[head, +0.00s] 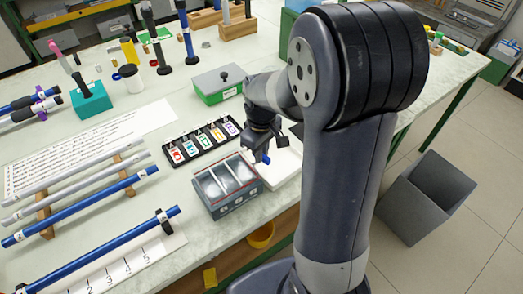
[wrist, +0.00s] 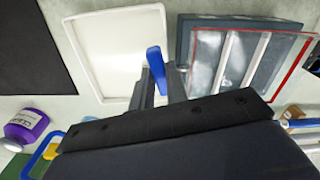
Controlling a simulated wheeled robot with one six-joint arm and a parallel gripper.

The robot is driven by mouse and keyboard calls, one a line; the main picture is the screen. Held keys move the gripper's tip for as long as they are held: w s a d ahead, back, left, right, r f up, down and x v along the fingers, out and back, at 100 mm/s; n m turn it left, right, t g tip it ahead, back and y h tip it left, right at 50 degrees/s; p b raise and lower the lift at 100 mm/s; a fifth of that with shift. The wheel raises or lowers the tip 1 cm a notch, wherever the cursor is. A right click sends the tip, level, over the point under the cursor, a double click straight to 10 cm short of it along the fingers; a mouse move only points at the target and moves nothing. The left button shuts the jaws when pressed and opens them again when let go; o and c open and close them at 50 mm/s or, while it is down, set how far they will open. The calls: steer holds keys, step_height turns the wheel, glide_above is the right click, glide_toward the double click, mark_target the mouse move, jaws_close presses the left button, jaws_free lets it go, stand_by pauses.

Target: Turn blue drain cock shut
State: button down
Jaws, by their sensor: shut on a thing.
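The blue drain cock (wrist: 155,62) shows in the wrist view as a blue lever between my two fingers. A bit of its blue (head: 266,159) also shows below the jaws in the head view. My gripper (wrist: 160,82) is shut on it; in the head view my gripper (head: 262,150) is beside the right end of the grey compartment box. The cock's base and its joint to anything are hidden by the fingers. The grey box (head: 228,209) has pale dividers and a clear top; in the wrist view the box (wrist: 187,45) lies just right of the fingers.
A white tray (head: 285,172) lies behind and right of the box; it shows left of the fingers in the wrist view (wrist: 88,45). A black rack of coloured tags (head: 203,148) and a green box (head: 218,92) stand nearby. A grey bin (head: 425,195) stands on the floor.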

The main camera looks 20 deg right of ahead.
steer(key=shift+a+m, duration=0.15)
steer(key=shift+m, duration=1.55)
steer(key=c, duration=1.4)
jaws_free()
step_height(320, 180, up, 11)
steer(key=shift+f, duration=0.1)
